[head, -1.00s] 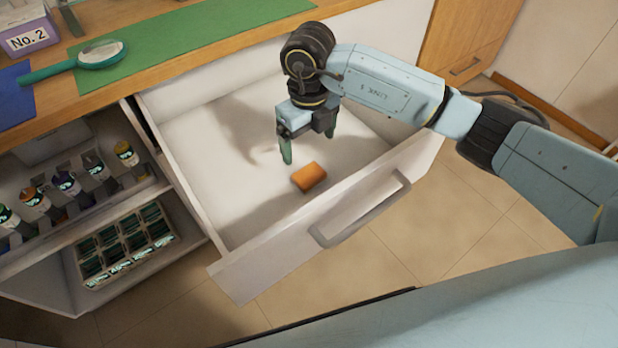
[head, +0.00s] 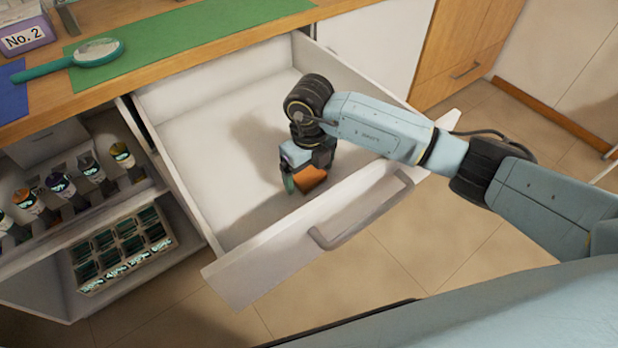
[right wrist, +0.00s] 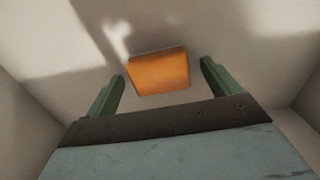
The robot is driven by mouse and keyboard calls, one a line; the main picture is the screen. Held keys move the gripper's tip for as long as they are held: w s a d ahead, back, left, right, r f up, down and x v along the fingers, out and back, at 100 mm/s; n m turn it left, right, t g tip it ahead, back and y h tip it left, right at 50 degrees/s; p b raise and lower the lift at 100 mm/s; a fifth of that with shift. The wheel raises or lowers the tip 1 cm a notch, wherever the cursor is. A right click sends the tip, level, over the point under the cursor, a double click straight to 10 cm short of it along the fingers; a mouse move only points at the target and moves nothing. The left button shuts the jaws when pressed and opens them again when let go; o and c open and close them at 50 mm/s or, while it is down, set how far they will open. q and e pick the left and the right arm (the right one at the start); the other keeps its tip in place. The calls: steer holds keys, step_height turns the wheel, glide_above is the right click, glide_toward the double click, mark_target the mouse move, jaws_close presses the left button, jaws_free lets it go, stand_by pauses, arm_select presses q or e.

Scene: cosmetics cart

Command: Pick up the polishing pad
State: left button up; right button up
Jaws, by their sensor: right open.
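The polishing pad (head: 312,180) is a small orange block lying on the floor of the open white drawer (head: 215,150). In the head view it is partly hidden behind my right gripper (head: 303,186), which is down inside the drawer. In the right wrist view the orange pad (right wrist: 158,72) shows whole, just beyond and between the two green fingers of the gripper (right wrist: 161,85). The fingers are apart, one on each side of the pad, with a gap on both sides. My left gripper is out of view.
The drawer's front panel with its grey handle (head: 362,212) stands close to my right arm. Shelves with several bottles (head: 60,185) are at left.

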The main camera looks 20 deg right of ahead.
mark_target(309, 174)
steer(key=c, duration=1.1)
steer(key=shift+r, duration=0.3)
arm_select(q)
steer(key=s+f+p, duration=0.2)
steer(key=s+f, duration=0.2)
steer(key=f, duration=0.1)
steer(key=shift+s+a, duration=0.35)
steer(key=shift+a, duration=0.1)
arm_select(e)
step_height(309, 174, up, 10)
steer(key=shift+f, duration=0.25)
